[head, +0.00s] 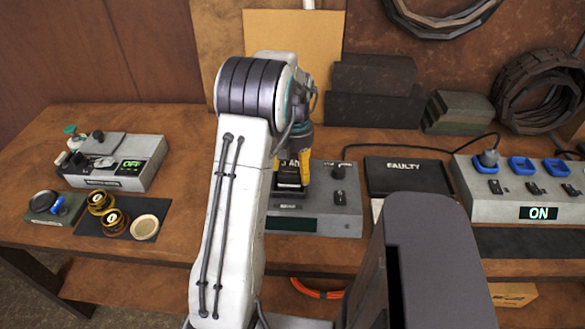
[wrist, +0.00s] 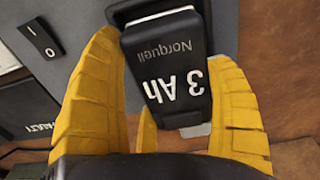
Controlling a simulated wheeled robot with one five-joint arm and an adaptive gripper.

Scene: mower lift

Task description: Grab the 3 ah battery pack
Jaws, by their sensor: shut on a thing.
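The 3 Ah battery pack (wrist: 165,65) is black, with "3 Ah" and "Norquell" printed on its face in the wrist view. In the head view the battery pack (head: 291,175) shows partly behind my arm, at the grey charger box (head: 335,215). My gripper (wrist: 170,110) has yellow ribbed fingers on both sides of the pack and is shut on it. In the head view my gripper (head: 293,168) points down over the charger box. The pack is at or just above the box; I cannot tell whether it is seated.
A black "FAULTY" box (head: 408,177) lies right of the charger. A power strip (head: 520,190) reading "ON" stands at the right. A grey device (head: 115,165) reading "OFF" and a mat with brass pieces (head: 117,221) are at the left. Dark blocks (head: 372,90) stand behind.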

